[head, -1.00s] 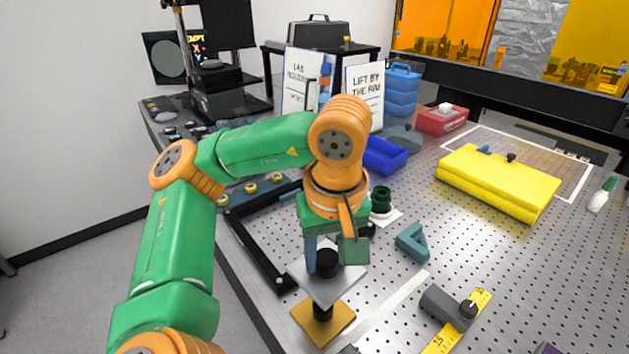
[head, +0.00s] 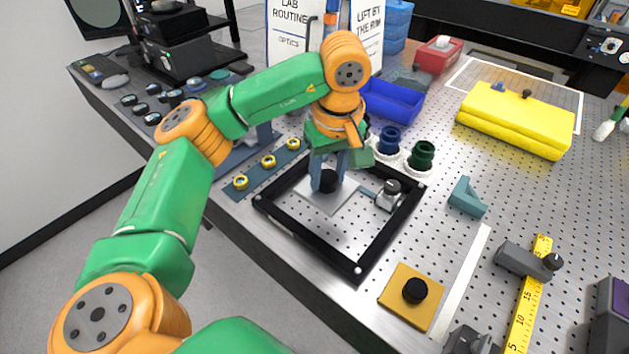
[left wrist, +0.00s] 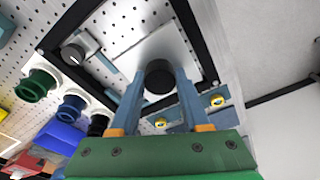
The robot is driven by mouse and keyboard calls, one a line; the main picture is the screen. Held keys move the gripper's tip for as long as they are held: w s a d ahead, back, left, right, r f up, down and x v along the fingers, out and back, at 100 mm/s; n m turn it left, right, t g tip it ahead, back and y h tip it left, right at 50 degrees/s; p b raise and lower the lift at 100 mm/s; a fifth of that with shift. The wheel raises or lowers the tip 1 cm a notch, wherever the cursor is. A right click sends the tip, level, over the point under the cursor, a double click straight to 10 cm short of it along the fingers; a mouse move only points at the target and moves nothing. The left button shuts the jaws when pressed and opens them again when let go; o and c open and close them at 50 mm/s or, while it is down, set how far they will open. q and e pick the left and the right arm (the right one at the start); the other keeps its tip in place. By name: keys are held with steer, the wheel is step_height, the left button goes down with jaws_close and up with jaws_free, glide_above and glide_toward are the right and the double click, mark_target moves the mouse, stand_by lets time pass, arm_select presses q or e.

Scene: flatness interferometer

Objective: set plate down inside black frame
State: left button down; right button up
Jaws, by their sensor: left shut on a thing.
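The silver square plate (head: 344,203) has a black knob (head: 328,181) on top. My left gripper (head: 328,184) is shut on this knob, pointing down. In the left wrist view, the fingers (left wrist: 158,88) sit on both sides of the knob (left wrist: 160,76), with the plate (left wrist: 145,50) beyond. The black frame (head: 306,243) lies on the perforated table. In the head view the plate appears within the frame's outline, toward its back left part. I cannot tell whether it touches the table. My right gripper is not in view.
A grey post clamp (head: 389,196) is at the frame's back right corner. A gold plate with a black knob (head: 405,309) lies at front right. A strip with yellow-topped parts (head: 268,161) is left.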

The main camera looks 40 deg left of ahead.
arm_select(q)
steer(key=w+a+f, duration=0.1)
steer(key=f, duration=0.1)
steer(key=w+a+f+p, duration=0.1)
steer(key=a+f, duration=0.1)
steer(key=w+a+f, duration=0.1)
steer(key=a+f, duration=0.1)
steer(key=shift+a+p, duration=0.15)
steer(key=shift+p, duration=0.2)
step_height(320, 180, down, 3)
steer(key=shift+r+p, duration=0.15)
steer(key=shift+p, duration=0.7)
steer(key=shift+w+f, duration=0.15)
steer(key=shift+f, duration=0.4)
steer(key=shift+c, duration=1.9)
jaws_free()
steer(key=shift+r, duration=0.1)
